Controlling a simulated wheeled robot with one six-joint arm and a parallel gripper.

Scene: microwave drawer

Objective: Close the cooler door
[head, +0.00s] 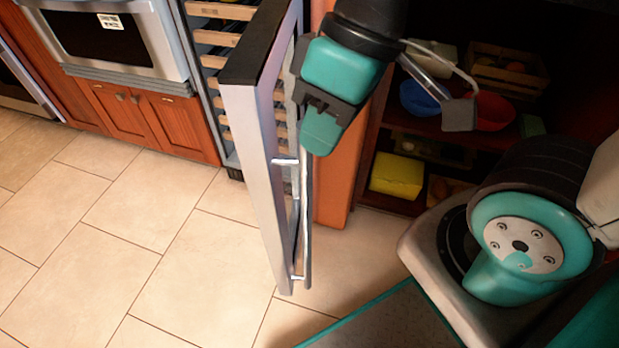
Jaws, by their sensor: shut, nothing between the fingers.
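The cooler door (251,140) is a tall silver-framed panel with a dark top edge, standing well open and jutting out from the cooler toward me. Its bar handle (305,220) is on the right-hand face. The cooler (207,75) behind it shows several wooden racks. My gripper (321,134), teal and black, is shut with nothing in it. It is at the right side of the door, near the upper part of the handle side, and covers part of the door. I cannot tell whether it touches the door or the handle.
An oven (115,40) above wooden cabinets (140,120) stands left of the cooler. Open dark shelves at right hold a blue bowl (418,98), a red bowl (494,112) and a yellow box (397,175). The tiled floor (130,230) left of the door is clear.

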